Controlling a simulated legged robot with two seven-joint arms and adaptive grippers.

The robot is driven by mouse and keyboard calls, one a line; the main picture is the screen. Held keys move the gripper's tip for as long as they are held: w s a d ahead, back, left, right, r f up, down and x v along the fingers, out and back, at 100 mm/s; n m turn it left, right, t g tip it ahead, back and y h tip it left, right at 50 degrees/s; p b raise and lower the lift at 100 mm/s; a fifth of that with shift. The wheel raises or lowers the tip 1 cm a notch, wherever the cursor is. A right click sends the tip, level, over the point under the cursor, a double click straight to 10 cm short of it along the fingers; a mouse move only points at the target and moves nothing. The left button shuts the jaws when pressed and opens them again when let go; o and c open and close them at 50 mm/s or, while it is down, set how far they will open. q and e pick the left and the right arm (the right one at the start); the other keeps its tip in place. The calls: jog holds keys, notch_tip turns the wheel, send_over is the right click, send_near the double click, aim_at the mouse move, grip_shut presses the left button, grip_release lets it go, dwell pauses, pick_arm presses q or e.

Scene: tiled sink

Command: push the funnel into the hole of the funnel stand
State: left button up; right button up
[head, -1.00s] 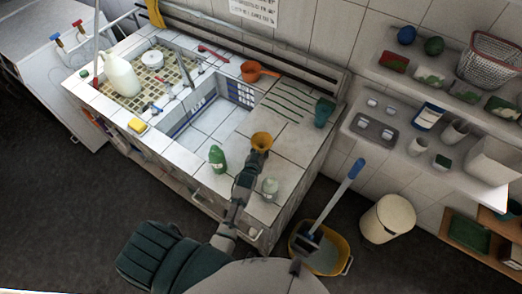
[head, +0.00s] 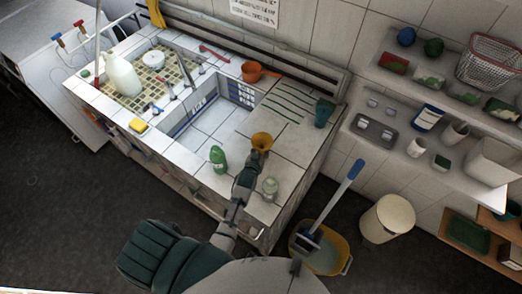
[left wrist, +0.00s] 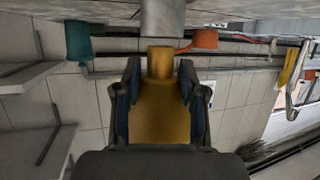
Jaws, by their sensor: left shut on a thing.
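The yellow funnel (head: 261,139) is over the tiled counter, to the right of the sink basin. My left gripper (head: 257,151) is shut on it. In the left wrist view, the funnel (left wrist: 160,108) sits between the two fingers with its narrow spout toward the top of the picture. In the head view the stand is hidden behind the funnel and gripper. My right gripper is not in view.
A green bottle (head: 217,158) stands left of my gripper and a clear jar (head: 270,187) just below it in the picture. An orange dipper (head: 257,71) and a teal cup (head: 324,112) stand farther back. The sink basin (head: 203,122) opens to the left.

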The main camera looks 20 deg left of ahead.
pick_arm(q)
jog(key=shift+f+b, duration=0.55)
jog(key=shift+f, duration=0.2)
jog(key=shift+r, duration=0.15)
jog(key=shift+r+p, duration=0.45)
jog(key=shift+p, duration=0.3)
jog(key=shift+p, duration=0.5)
dwell(1.2)
jog(key=shift+f+b, duration=0.4)
jog(key=shift+f, duration=0.15)
jog(key=o, duration=1.1)
